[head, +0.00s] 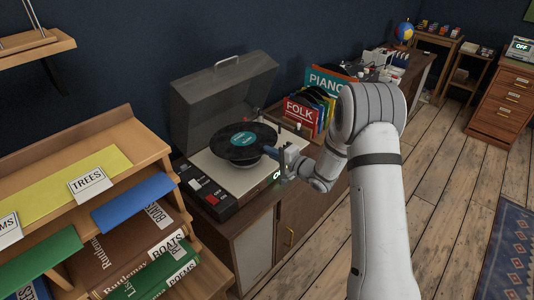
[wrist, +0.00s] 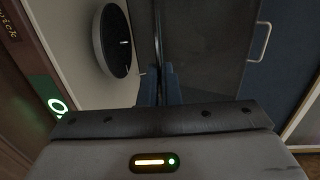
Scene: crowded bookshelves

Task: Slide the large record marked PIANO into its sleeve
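The large black record (head: 236,150) with a teal label is over the turntable in the head view; its label text is too small to read. My gripper (head: 277,153) is at the record's right edge. In the wrist view, my blue fingers (wrist: 160,84) close on the record, a thin dark line seen edge-on (wrist: 157,42). The platter (wrist: 117,42) with its spindle is bare in the wrist view, so the record is held above it. The teal sleeve marked PIANO (head: 326,79) stands upright behind other records, to the right of the turntable. Its opening cannot be made out.
The turntable's grey lid (head: 222,97) stands open behind the record. A wooden bookshelf (head: 110,150) stands at left.

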